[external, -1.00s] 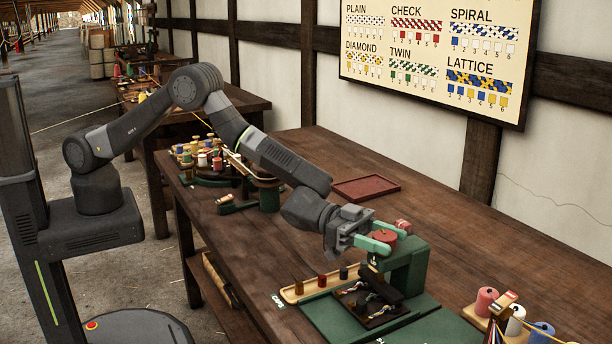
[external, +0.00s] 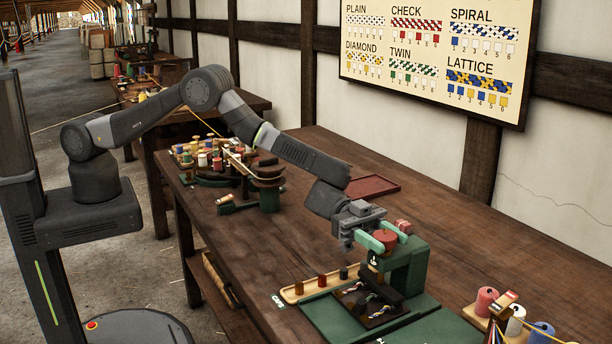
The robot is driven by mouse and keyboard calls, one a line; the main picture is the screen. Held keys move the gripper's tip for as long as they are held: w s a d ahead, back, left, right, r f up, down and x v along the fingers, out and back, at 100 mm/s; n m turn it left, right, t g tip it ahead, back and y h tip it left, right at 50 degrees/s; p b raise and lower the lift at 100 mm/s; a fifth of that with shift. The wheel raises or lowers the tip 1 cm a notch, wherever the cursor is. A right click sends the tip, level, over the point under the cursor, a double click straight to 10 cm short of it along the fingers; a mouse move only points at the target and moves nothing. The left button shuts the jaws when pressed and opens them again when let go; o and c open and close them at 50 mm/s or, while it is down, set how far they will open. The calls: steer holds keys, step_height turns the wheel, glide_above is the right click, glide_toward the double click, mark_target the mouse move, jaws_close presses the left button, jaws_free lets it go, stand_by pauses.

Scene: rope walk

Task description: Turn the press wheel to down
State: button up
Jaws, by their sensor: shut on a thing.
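A wooden tray (external: 296,296) with several small caps stands left of the press. A small red-and-white block (external: 404,226) sits just behind the wheel. Spools (external: 486,300) stand at the front right.

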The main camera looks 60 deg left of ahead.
steer(key=m+g+b, duration=0.1)
steer(key=m+g, duration=0.1)
steer(key=g, duration=0.1)
steer(key=shift+m+g+b, duration=0.3)
steer(key=shift+m+g, duration=0.2)
steer(key=shift+g, duration=0.4)
steer(key=shift+r, duration=0.1)
steer(key=o, duration=1)
steer(key=b+v, duration=0.1)
steer(key=v, duration=0.6)
steer(key=b+v, duration=0.2)
steer(key=v, duration=0.4)
steer(key=shift+w+a+r, duration=0.15)
steer(key=shift+w+a, duration=0.1)
steer(key=shift+a, duration=0.1)
steer(key=shift+d, duration=0.1)
